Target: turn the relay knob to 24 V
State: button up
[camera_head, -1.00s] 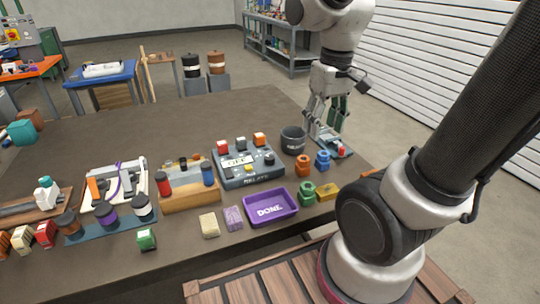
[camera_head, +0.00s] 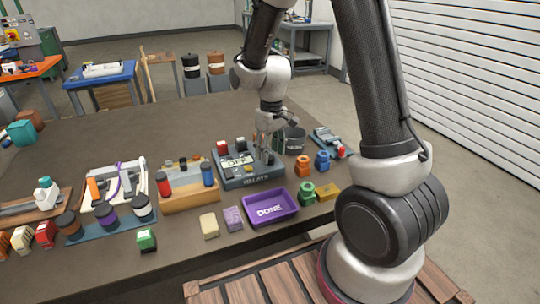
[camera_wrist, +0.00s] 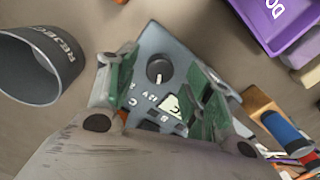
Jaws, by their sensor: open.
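The grey relay box (camera_head: 238,182), with "RELAYS" on its front edge, stands on the table in the head view. In the wrist view its panel (camera_wrist: 150,40) carries a round black knob (camera_wrist: 160,68) with a white mark pointing toward the bottom of the picture. Small white lettering beside the knob is too small to read surely. My gripper (camera_head: 268,148) is over the box's right part, covering the knob there. In the wrist view my gripper (camera_wrist: 161,75) is open, its green-padded fingers either side of the knob, apparently not touching it.
A dark reject bin (camera_head: 294,140) stands right behind the box; it also shows in the wrist view (camera_wrist: 30,75). A purple "DONE" tray (camera_head: 272,222) lies in front. Orange and blue parts (camera_head: 303,166) are close right, and a wooden rack (camera_head: 190,200) is close left.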

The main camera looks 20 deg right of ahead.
jog(key=shift+f, duration=1)
jog(key=c, duration=1)
jog(key=shift+m, duration=0.3)
jog(key=m, duration=1.1)
jog(key=shift+a, duration=0.1)
jog(key=shift+m, duration=0.3)
jog(key=o, duration=1)
